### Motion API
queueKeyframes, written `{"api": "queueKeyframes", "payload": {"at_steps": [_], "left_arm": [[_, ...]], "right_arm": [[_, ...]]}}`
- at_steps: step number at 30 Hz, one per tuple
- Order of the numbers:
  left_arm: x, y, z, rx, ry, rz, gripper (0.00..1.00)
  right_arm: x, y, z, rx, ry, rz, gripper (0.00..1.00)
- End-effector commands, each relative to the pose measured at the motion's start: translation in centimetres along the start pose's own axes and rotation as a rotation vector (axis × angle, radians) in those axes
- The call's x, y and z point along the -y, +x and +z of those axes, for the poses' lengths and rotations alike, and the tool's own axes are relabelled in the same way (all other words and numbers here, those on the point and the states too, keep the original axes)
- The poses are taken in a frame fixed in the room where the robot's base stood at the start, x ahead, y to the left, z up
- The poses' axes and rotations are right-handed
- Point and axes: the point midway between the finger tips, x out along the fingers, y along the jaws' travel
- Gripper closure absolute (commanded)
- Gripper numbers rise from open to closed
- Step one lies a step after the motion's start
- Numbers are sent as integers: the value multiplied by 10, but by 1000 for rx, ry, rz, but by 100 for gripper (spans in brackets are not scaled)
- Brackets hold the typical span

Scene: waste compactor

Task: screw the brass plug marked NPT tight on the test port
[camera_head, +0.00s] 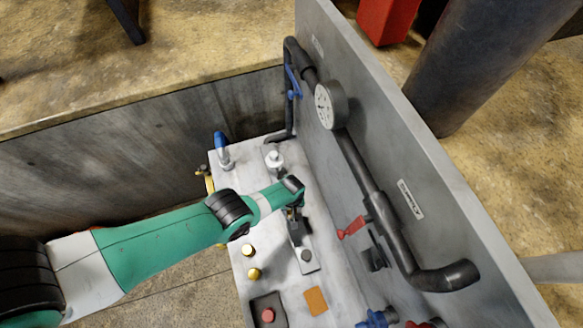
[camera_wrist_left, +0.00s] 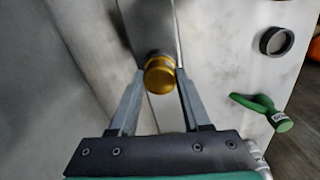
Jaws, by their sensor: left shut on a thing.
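My left gripper (camera_head: 296,216) is over the middle of the light worktop, beside the grey upright panel. In the left wrist view its two fingers (camera_wrist_left: 161,73) are shut on a brass plug (camera_wrist_left: 160,78), one on each side. A dark round part shows just behind the plug; I cannot tell whether it is the test port or whether the plug touches it. No NPT mark is readable. Two more brass pieces (camera_head: 247,250) (camera_head: 254,273) stand on the worktop, nearer than the gripper. My right gripper is not in view.
The grey panel (camera_head: 450,215) carries a gauge (camera_head: 330,105), dark piping (camera_head: 365,175) and a red handle (camera_head: 350,228). A blue-handled part (camera_head: 221,150), an orange pad (camera_head: 316,301) and a red button (camera_head: 268,315) are on the worktop (camera_head: 285,285). A green lever (camera_wrist_left: 262,110) shows in the wrist view.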

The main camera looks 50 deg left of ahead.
Motion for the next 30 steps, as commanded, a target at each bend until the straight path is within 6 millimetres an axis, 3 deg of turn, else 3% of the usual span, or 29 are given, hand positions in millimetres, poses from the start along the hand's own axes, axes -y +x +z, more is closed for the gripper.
{"api": "queueKeyframes", "payload": {"at_steps": [3,8,9,15,30], "left_arm": [[0,0,0,0,106,0,100],[0,0,0,0,120,0,100],[0,0,0,0,120,0,49],[0,0,0,0,118,0,17],[0,-1,0,0,116,0,22]], "right_arm": [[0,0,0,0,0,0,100],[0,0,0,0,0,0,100],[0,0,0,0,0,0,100],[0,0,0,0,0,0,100],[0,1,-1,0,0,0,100]]}}
